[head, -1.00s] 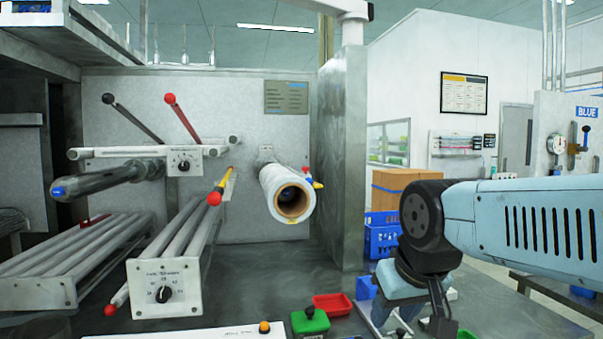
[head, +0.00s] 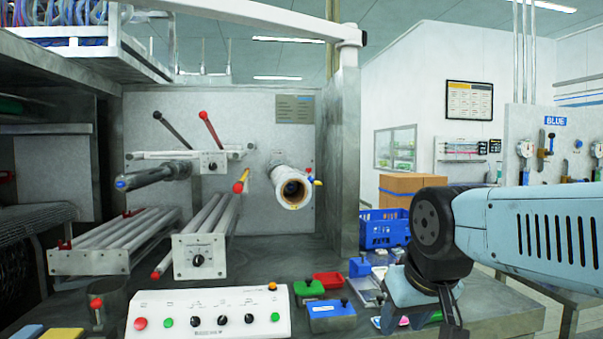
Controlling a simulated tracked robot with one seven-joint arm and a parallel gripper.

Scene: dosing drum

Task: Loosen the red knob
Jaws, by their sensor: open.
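Several red-ended parts show in the head view, and I cannot tell which is the red knob. One red ball (head: 203,115) tops a lever on the back panel. Another red ball (head: 238,187) ends a yellow rod left of the white roll (head: 291,188). A red tip (head: 155,275) sits at the lower roller bars. A small red cap (head: 96,303) tops a fitting at the lower left. My gripper (head: 447,318) is at the lower right, apart from all of these. It is open; its fingertips are not clearly visible.
A white control panel (head: 208,310) with buttons and dials fills the lower front. Green (head: 307,289), red (head: 328,279) and blue (head: 331,309) small containers lie between it and my arm. A blue crate (head: 383,227) and cardboard boxes (head: 405,187) stand behind.

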